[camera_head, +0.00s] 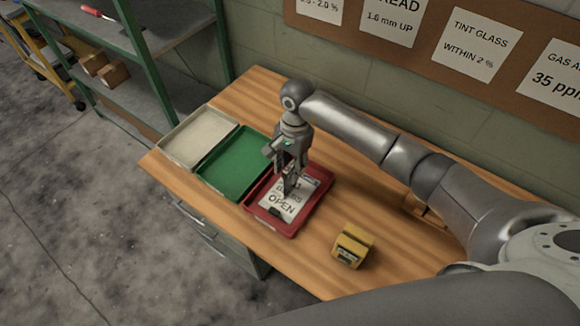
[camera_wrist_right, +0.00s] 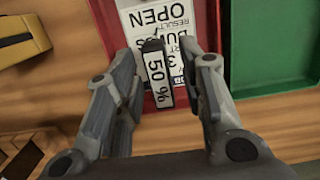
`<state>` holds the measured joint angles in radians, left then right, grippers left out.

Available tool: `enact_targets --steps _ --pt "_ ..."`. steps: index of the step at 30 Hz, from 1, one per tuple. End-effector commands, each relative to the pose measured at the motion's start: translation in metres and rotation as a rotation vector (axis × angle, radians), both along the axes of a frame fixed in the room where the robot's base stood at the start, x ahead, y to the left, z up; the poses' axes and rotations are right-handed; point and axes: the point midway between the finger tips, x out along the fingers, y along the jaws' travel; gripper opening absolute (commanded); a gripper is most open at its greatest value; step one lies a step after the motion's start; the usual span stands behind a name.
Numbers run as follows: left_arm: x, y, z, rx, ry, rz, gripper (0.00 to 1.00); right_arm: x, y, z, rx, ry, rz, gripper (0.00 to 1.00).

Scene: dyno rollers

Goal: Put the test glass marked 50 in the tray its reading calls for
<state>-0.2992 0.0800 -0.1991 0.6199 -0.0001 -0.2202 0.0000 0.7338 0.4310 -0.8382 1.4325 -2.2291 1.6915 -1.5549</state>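The test glass (camera_wrist_right: 157,75), a narrow dark-framed strip with a white label reading "50 %", shows in the right wrist view over the paper in the red tray (camera_head: 273,228). My right gripper (camera_head: 290,182) is over this tray, pointing down. In the wrist view its two fingers (camera_wrist_right: 160,88) stand either side of the glass, with a visible gap on both sides, so it looks open. Whether the glass touches the paper is unclear. The green tray (camera_head: 235,165) and the pale grey tray (camera_head: 199,138) are empty, in a row to the left. My left gripper is out of view.
A yellow instrument (camera_head: 352,246) stands on the wooden table right of the red tray; its reading is too small to read. A wooden holder (camera_head: 425,211) is partly behind my right arm. A wall board (camera_head: 400,43) carries notes, one reading "TINT GLASS WITHIN 2 %".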

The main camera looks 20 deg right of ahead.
Motion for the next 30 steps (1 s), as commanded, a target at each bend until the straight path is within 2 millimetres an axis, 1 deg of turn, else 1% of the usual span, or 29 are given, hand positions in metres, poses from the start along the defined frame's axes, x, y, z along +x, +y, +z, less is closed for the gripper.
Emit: enact_targets --steps 2,5,12,16,21,30 --pt "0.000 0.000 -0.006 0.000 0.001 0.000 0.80 0.002 -0.002 0.009 0.000 -0.004 0.001 0.37" --pt "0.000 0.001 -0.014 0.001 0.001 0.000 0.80 0.005 -0.004 0.028 -0.002 -0.008 0.000 0.37" --pt "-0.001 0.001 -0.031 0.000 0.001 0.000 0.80 0.008 -0.008 0.078 -0.001 -0.006 0.000 0.37" --pt "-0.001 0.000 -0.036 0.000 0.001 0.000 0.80 0.008 -0.010 0.097 0.000 -0.003 0.001 0.37" --pt "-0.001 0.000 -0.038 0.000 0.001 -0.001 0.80 0.008 -0.011 0.111 -0.001 -0.001 0.000 0.37" --pt "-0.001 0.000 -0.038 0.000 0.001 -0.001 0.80 0.008 -0.011 0.113 -0.001 0.001 0.000 0.37"
